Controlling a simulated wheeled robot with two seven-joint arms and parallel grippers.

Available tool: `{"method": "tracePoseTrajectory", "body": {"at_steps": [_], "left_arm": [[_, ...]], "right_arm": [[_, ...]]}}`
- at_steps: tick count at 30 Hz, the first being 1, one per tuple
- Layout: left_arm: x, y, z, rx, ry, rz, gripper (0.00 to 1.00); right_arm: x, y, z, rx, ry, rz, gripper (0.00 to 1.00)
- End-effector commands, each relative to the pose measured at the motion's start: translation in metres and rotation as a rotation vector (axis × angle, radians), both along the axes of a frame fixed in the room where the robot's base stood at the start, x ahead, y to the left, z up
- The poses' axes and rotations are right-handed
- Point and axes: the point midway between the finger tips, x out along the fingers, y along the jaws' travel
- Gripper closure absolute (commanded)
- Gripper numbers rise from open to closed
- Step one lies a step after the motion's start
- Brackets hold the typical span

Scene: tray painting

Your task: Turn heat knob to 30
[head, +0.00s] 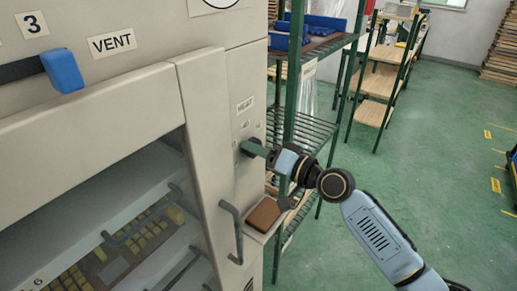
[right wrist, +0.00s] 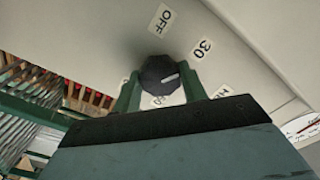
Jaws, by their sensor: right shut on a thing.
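The heat knob (right wrist: 160,78) is dark and many-sided, with a white pointer line, on the front of a beige cabinet (head: 205,115). In the right wrist view the pointer aims to the picture's right, a little below the direction of the "30" label (right wrist: 202,48). The "OFF" label (right wrist: 160,18) is above the knob. My right gripper (head: 252,149) reaches the narrow right panel of the cabinet. Its two green fingers are shut on the knob, one on each side. In the head view the gripper hides most of the knob. My left gripper is not in view.
A door handle (head: 234,232) and a brown block on a small ledge (head: 264,214) are below my right gripper. A blue-ended lever (head: 62,70) is at the upper left. Green shelving (head: 297,90) stands close on the right. Open green floor lies beyond.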

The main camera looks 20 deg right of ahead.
Motion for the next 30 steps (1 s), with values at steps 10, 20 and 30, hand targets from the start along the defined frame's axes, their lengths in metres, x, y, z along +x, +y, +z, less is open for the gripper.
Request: {"method": "tracePoseTrajectory", "body": {"at_steps": [10, 20, 30], "left_arm": [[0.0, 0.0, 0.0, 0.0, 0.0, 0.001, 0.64], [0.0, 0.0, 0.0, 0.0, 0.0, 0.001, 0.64], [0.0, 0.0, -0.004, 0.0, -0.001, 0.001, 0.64]], "right_arm": [[0.0, -0.001, 0.001, 0.002, -0.003, -0.002, 0.81], [0.0, 0.0, 0.001, 0.001, -0.002, -0.001, 0.36], [-0.019, -0.016, -0.002, -0.005, 0.0, -0.001, 0.36]]}}
